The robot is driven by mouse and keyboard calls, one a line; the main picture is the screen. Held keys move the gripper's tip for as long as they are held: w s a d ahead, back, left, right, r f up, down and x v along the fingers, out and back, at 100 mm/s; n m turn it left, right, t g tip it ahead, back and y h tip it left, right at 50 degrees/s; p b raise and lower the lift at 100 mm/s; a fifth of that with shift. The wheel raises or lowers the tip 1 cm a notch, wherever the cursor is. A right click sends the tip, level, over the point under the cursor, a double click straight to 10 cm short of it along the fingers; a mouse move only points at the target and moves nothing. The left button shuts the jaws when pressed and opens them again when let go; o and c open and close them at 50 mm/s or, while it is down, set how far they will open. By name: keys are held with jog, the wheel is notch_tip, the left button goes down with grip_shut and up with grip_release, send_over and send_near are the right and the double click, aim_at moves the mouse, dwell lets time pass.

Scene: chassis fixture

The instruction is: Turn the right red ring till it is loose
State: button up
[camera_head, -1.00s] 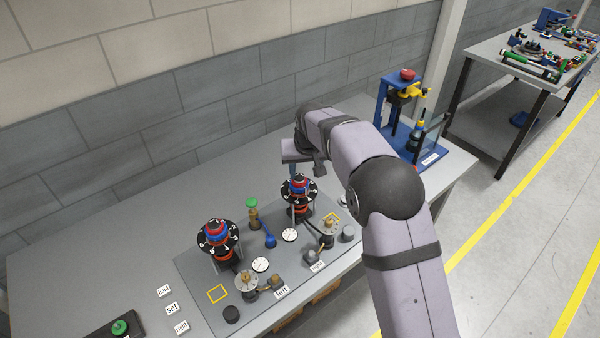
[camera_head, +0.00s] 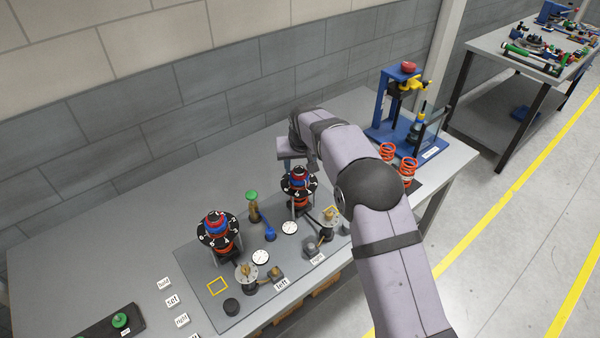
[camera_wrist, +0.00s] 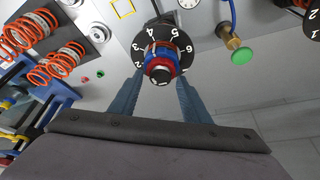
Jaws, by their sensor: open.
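The right unit stands on the grey fixture plate (camera_head: 225,310), with a black numbered dial (camera_head: 297,192) around a stack of red and blue rings. Its red ring (camera_head: 299,180) sits near the top of that stack. In the wrist view the numbered dial (camera_wrist: 130,38) is ahead of my gripper, with the red ring (camera_wrist: 160,59) beside blue parts and a dark end knob. My gripper (camera_wrist: 157,92) is open, its two blue fingers either side of the stack's near end. I cannot tell whether they touch it. The fingers are partly hidden in the head view.
The left unit (camera_head: 217,240) has a similar dial and rings. Orange springs (camera_head: 408,172) and a blue press (camera_head: 395,115) are at the right. The bench behind the left unit is clear.

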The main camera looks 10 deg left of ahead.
jog(key=shift+w+f, duration=0.1)
jog(key=shift+f, duration=0.15)
dwell(0.3)
jog(key=m, duration=0.2)
jog(key=m+h, duration=0.1)
jog(key=m, duration=0.1)
jog(key=shift+a+h, duration=0.1)
jog(key=shift+h, duration=0.2)
jog(key=m+h+p, duration=0.1)
jog(key=m+p, duration=0.1)
jog(key=m, duration=0.1)
jog(key=shift+r, duration=0.2)
jog(key=shift+f+m+h+p, duration=0.15)
jog(key=shift+m+h+p, duration=0.35)
jog(key=shift+m+p, duration=0.6)
jog(key=shift+c, duration=0.3)
